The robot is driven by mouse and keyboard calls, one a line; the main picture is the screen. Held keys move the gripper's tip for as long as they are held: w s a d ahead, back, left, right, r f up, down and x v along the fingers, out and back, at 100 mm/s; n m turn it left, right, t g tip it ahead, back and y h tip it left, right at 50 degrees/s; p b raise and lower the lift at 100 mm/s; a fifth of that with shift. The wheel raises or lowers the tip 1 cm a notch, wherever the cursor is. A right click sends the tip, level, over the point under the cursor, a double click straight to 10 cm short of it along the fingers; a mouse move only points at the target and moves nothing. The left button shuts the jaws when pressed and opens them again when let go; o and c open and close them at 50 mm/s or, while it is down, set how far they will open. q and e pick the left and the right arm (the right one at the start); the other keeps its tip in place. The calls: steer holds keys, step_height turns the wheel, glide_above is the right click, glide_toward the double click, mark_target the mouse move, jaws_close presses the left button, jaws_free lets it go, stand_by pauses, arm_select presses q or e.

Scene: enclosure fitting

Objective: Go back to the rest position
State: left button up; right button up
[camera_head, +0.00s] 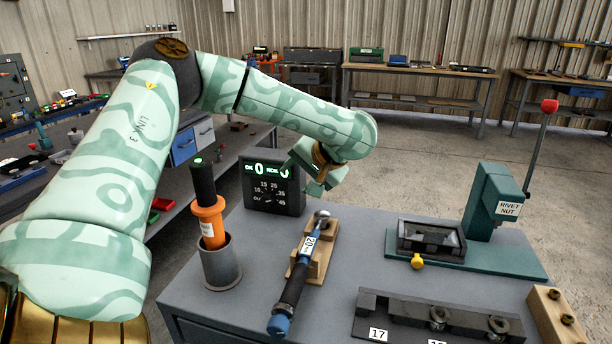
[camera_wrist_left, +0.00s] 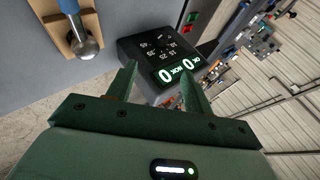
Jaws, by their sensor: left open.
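My left gripper (camera_head: 308,174) hangs above the back of the grey workbench (camera_head: 235,312), beside the black counter box (camera_head: 272,198) with green zeros. In the left wrist view the gripper (camera_wrist_left: 161,78) has its two green fingers apart with nothing between them. The counter box (camera_wrist_left: 165,50) shows beyond the fingertips. The blue-and-black torque wrench (camera_head: 296,276), labelled 20, lies on a wooden cradle (camera_head: 323,252) in front of the gripper. Its round metal head (camera_wrist_left: 84,47) shows at the upper left of the wrist view. My right gripper is in neither view.
An orange-and-black tool (camera_head: 209,215) stands in a grey cup (camera_head: 221,266) at left. A green rivet-nut press (camera_head: 490,210) with a red-knobbed lever stands at right. A dark rack (camera_head: 400,308) and wooden block (camera_head: 553,318) lie at front right.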

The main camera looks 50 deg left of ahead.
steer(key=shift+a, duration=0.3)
